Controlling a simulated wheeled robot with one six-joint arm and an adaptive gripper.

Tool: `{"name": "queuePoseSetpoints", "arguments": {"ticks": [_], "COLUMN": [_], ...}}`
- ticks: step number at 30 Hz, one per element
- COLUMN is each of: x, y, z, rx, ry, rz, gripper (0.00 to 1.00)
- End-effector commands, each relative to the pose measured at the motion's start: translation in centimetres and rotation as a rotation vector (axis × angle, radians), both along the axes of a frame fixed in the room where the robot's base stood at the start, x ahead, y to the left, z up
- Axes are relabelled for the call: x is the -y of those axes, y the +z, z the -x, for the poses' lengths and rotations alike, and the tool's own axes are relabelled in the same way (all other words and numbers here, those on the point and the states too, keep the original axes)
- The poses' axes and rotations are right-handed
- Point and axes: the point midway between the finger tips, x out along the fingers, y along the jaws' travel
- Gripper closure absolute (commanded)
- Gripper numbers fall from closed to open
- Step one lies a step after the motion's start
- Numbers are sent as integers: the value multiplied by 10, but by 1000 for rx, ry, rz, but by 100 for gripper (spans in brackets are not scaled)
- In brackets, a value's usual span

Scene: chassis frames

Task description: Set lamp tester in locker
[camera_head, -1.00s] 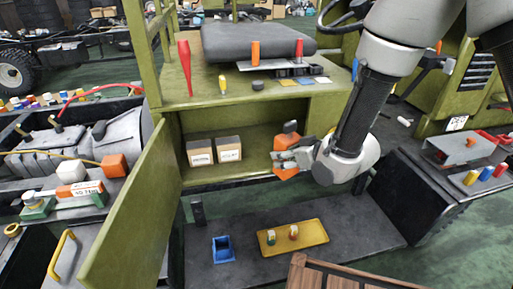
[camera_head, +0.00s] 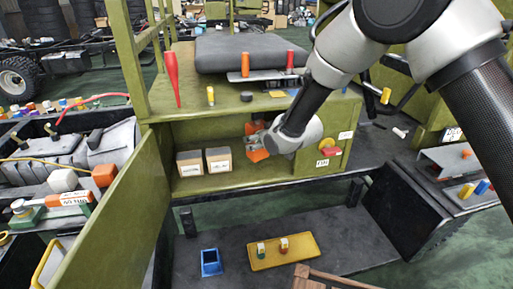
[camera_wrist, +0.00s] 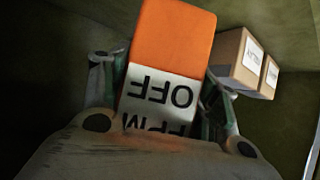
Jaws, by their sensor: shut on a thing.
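My gripper (camera_head: 257,142) is inside the olive-green locker (camera_head: 290,172), right of its middle. It is shut on an orange block with a white label, which I take for the lamp tester (camera_head: 258,155). In the wrist view the lamp tester (camera_wrist: 175,40) lies between the fingers, with "OFF" printed upside down on its white part. Its lower end is hidden by my gripper. It appears held above the locker floor, but the exact gap cannot be told. The locker's door (camera_head: 110,225) stands open on the left.
Two small labelled cartons (camera_head: 190,164) stand in the locker, left of my gripper; they also show in the wrist view (camera_wrist: 237,60). Below, a yellow tray (camera_head: 262,265) with two small items and a blue holder (camera_head: 211,264) sit on a dark bench. Tools stand on the locker top.

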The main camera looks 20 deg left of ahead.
Motion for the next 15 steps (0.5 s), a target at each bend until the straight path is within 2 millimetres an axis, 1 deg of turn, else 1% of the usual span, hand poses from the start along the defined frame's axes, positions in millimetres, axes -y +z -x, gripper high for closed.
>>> {"name": "queuePoseSetpoints", "arguments": {"ticks": [5,6,10,12,15], "x": [-11,-10,-10,-10,-10], "y": [0,-8,-29,-35,-34], "z": [-8,-7,-7,-7,-7], "rx": [1,-1,-1,0,1], "ry": [0,0,0,0,0], "rz": [-2,2,1,0,-2], "gripper": [78,78,78,78,78]}}
